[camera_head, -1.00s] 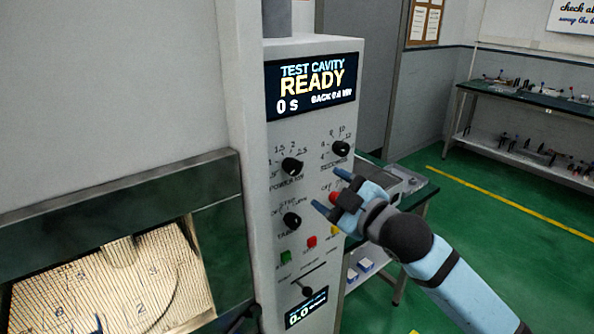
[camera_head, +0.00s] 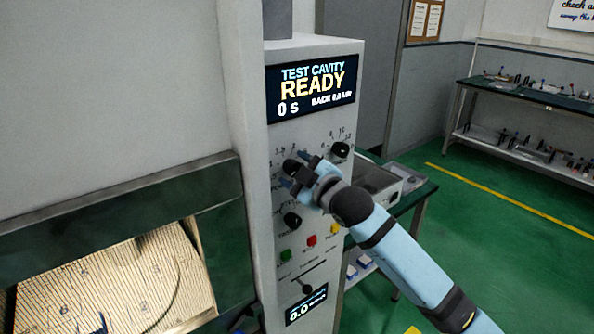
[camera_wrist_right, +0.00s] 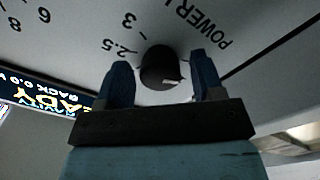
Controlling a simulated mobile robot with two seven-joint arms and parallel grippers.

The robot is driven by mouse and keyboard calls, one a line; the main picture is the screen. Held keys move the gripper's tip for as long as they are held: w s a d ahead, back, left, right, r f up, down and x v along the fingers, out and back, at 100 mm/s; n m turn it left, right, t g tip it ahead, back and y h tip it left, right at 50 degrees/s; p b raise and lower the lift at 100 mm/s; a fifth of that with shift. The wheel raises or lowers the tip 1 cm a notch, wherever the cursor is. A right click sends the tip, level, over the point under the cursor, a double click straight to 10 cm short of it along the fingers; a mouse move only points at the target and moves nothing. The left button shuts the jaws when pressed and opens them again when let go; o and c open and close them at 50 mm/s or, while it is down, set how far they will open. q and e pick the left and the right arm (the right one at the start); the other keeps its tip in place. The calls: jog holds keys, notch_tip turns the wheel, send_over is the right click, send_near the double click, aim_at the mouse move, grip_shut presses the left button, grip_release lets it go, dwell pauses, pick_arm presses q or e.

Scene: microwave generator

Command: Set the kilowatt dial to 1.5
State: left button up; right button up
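In the head view my right gripper (camera_head: 293,170) is at the panel and hides most of this dial. A small blue tip (camera_head: 103,322) at the bottom edge may be my left gripper; its state cannot be told.
A second dial (camera_head: 340,150) is at the upper right and a timer dial (camera_head: 292,219) below. Green (camera_head: 286,255), red (camera_head: 311,240) and yellow (camera_head: 334,229) buttons and a slider (camera_head: 306,288) are lower down. The display (camera_head: 312,88) reads READY, 0 S.

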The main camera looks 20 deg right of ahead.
jog(key=c, duration=0.8)
jog(key=shift+o, duration=0.2)
